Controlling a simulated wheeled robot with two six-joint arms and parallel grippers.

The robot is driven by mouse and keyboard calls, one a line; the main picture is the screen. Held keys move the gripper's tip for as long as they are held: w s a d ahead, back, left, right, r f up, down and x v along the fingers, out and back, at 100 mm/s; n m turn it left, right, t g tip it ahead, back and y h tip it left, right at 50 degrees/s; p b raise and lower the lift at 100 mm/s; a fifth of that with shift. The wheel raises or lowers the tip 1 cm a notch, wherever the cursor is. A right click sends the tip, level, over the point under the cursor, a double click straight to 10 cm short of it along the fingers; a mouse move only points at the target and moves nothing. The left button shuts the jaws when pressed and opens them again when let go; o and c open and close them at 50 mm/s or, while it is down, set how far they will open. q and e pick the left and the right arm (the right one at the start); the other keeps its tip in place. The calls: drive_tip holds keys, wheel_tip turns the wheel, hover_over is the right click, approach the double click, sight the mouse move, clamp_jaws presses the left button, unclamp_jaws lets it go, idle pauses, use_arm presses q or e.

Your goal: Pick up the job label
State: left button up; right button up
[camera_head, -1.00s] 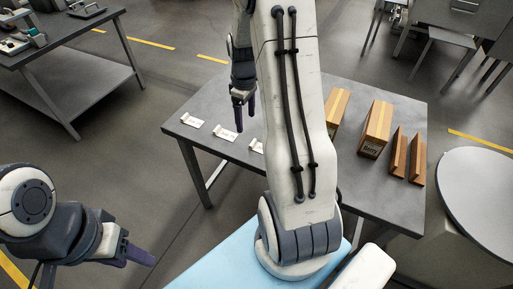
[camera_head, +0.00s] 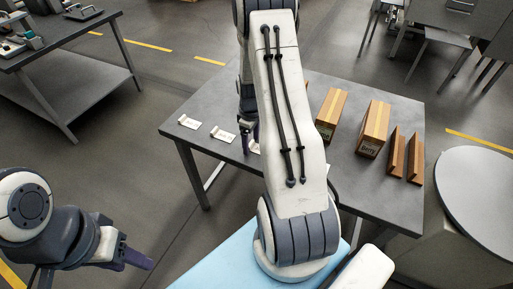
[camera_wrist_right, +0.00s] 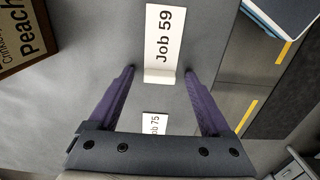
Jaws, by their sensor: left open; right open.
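White job labels lie on the grey table in the head view: one at the left (camera_head: 189,122), one beside it (camera_head: 222,134), and a third (camera_head: 254,148) partly hidden by my right arm. In the right wrist view one label reads "Job 59" (camera_wrist_right: 165,35) and a smaller-looking one reads "Job 75" (camera_wrist_right: 154,124), partly cut off by the gripper body. My right gripper (camera_wrist_right: 160,72) is open and empty, its purple fingers on either side of the Job 59 label's near end. In the head view it is mostly behind my arm. My left gripper (camera_head: 138,260) is open and empty, away from the table.
A box with printed lettering (camera_wrist_right: 22,30) shows at the wrist view's upper left. A round grey table (camera_head: 485,190) stands at the right.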

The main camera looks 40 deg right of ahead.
clamp_jaws()
idle(0.3)
